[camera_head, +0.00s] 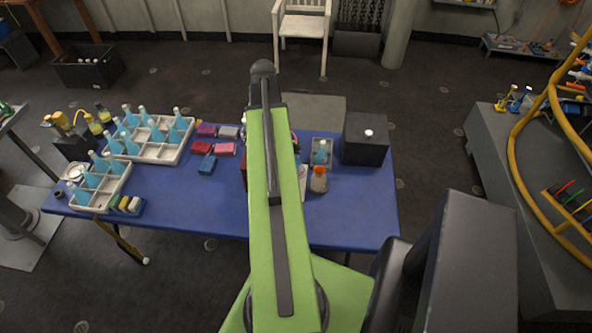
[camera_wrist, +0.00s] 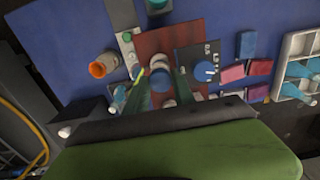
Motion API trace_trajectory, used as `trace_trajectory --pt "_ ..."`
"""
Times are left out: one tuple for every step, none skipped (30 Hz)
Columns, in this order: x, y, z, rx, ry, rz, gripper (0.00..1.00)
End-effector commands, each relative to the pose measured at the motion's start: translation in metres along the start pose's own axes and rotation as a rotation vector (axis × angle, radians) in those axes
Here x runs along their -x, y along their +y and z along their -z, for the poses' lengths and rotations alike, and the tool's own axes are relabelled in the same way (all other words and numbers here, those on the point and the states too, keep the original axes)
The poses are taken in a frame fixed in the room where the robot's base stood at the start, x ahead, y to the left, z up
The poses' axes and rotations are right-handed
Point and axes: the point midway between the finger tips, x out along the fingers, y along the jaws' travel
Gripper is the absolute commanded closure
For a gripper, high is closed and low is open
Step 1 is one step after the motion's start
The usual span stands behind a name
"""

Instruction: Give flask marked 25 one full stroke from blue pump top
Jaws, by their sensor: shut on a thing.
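In the wrist view my gripper (camera_wrist: 152,88) reaches over a dark red board (camera_wrist: 175,40). Its two fingers stand on either side of a round blue pump top (camera_wrist: 160,80) and are shut on it. Pale parts show around the blue top, but what sits beneath it is mostly hidden. In the head view my green arm hides the gripper and pump. Several flasks with blue liquid stand in white racks (camera_head: 155,152) at the left of the blue table. Another flask (camera_head: 322,152) stands in a grey tray right of my arm. I cannot read a 25 on any flask.
A dark panel with a blue dial (camera_wrist: 204,71) stands close beside the pump. Red and blue blocks (camera_head: 207,163) lie left of my arm. The front table strip (camera_head: 200,205) is clear.

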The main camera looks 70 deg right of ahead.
Motion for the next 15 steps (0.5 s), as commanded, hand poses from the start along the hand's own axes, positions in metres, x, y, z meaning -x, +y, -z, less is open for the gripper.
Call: trace_trajectory --pt "-0.0001 0.0043 0.0000 -0.003 -0.001 -0.010 0.96" --pt "-0.0001 0.0045 -0.0001 -0.004 -0.001 -0.010 0.96" --pt "0.0000 0.0046 -0.0001 -0.004 -0.001 -0.010 0.96" --pt "0.0003 0.0046 -0.0001 -0.004 -0.001 -0.010 0.96" --pt "0.0006 0.0046 -0.0001 -0.004 -0.001 -0.010 0.96" --pt "0.0013 0.0047 -0.0001 -0.004 -0.001 -0.010 0.96" --pt "0.0020 0.0047 -0.0001 -0.004 -0.001 -0.010 0.96" --pt "0.0028 0.0048 -0.0001 -0.004 -0.001 -0.010 0.96" --pt "0.0039 0.0048 -0.0002 -0.004 -0.001 -0.010 0.96" --pt "0.0048 0.0049 -0.0002 -0.004 -0.001 -0.010 0.96" --pt "0.0057 0.0049 -0.0002 -0.004 -0.001 -0.010 0.96" --pt "0.0067 0.0049 -0.0002 -0.004 -0.001 -0.010 0.96" --pt "0.0075 0.0049 -0.0002 -0.004 -0.001 -0.010 0.96" --pt "0.0083 0.0049 -0.0002 -0.004 -0.001 -0.010 0.96" --pt "0.0093 0.0050 -0.0002 -0.004 -0.001 -0.010 0.96"
